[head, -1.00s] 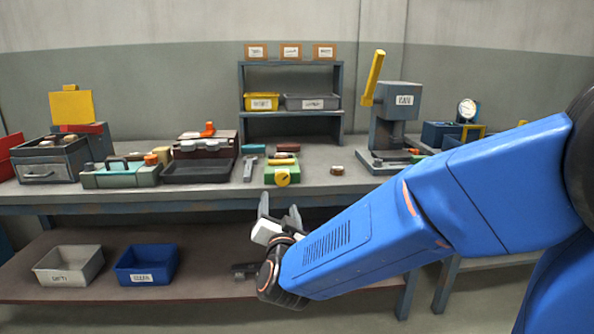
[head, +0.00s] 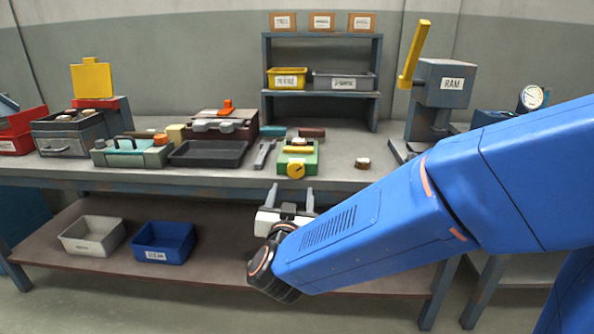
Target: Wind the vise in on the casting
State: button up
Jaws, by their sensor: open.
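A green block with a round yellow knob (head: 296,170) on its front stands near the bench's front edge; it looks like the vise (head: 310,159). A yellow bar lies across its top, and a small pale-topped round piece, perhaps the casting (head: 298,142), shows behind the bar. I cannot tell whether the jaws touch that piece. My gripper (head: 291,197) is open and empty. In the picture its two grey fingers point up toward the bench, just below the yellow knob and apart from it.
A small round part (head: 362,163) sits right of the green block. A grey tool (head: 264,154) and a dark tray (head: 208,153) lie to its left. A press marked RAM (head: 443,85) stands at right. Bins (head: 163,243) sit on the lower shelf.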

aim_at(296, 170)
jog(key=w, duration=1.3)
jog(key=shift+w+d, duration=0.25)
jog(key=shift+w, duration=0.1)
jog(key=c, duration=1)
